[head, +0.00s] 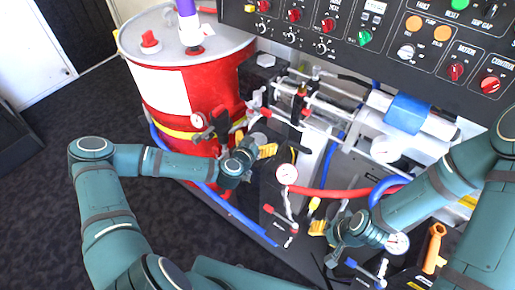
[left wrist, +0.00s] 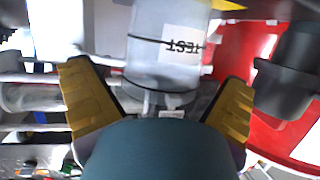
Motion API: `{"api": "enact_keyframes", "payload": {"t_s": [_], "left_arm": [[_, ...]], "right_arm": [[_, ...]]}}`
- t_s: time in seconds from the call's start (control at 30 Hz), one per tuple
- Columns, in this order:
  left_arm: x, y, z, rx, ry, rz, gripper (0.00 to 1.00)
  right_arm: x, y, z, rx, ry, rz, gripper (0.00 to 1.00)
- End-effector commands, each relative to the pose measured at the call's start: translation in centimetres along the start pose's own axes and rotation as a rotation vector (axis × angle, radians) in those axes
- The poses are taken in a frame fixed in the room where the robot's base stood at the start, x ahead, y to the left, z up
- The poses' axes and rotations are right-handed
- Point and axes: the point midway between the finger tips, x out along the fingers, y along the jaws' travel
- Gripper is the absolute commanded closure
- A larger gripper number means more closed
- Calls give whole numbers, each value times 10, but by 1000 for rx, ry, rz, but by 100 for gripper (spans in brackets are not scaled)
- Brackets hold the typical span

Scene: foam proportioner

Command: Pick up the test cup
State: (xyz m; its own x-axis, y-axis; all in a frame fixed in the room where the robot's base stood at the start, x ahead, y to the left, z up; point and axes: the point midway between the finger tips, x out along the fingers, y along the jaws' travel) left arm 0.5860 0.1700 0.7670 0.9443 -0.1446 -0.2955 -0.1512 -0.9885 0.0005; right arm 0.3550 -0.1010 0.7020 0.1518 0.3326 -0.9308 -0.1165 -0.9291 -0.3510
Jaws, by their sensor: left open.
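The test cup (left wrist: 165,50) is a pale, translucent cylinder with a dark band and a white label reading TEST upside down in the left wrist view. My left gripper (left wrist: 158,78) is open, its yellow-padded fingers on either side of the cup's lower part in that picture. Gaps show between cup and fingers, so I see no grip. In the head view my left gripper (head: 256,146) is beside the red drum, and I cannot clearly make out the cup there. My right gripper (head: 322,230) is low at right of centre, its opening unclear.
The red drum (head: 215,90) stands left of the metal pipework (head: 330,110). A black control panel (head: 400,35) overhangs the back. A red hose (head: 345,192), gauges and valve handles crowd the middle. An orange-handled tool (head: 435,250) is at lower right. Dark carpet (head: 50,120) is clear at left.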

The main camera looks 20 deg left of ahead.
Motion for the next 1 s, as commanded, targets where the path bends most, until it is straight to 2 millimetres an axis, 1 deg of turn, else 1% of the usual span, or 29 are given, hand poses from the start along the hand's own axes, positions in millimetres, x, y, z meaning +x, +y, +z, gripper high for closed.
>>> {"api": "enact_keyframes", "payload": {"t_s": [0.17,0.2,0.27,0.3,0.37,0.4,0.83,1.0], "left_arm": [[0,0,-1,1,0,0,0],[0,0,-1,1,0,0,4],[0,0,-1,1,0,0,25],[0,0,0,1,0,0,39],[0,0,0,1,0,0,60],[0,0,0,1,0,0,65],[0,0,-1,1,0,0,66],[-4,0,-5,4,0,2,66]], "right_arm": [[0,0,0,0,0,0,53],[0,0,0,0,0,0,53],[0,0,0,0,0,0,53],[0,0,0,0,0,0,53],[0,0,0,0,0,0,53],[0,0,0,0,0,0,53],[0,0,0,0,0,0,53],[-4,-2,0,0,-1,0,53]]}}
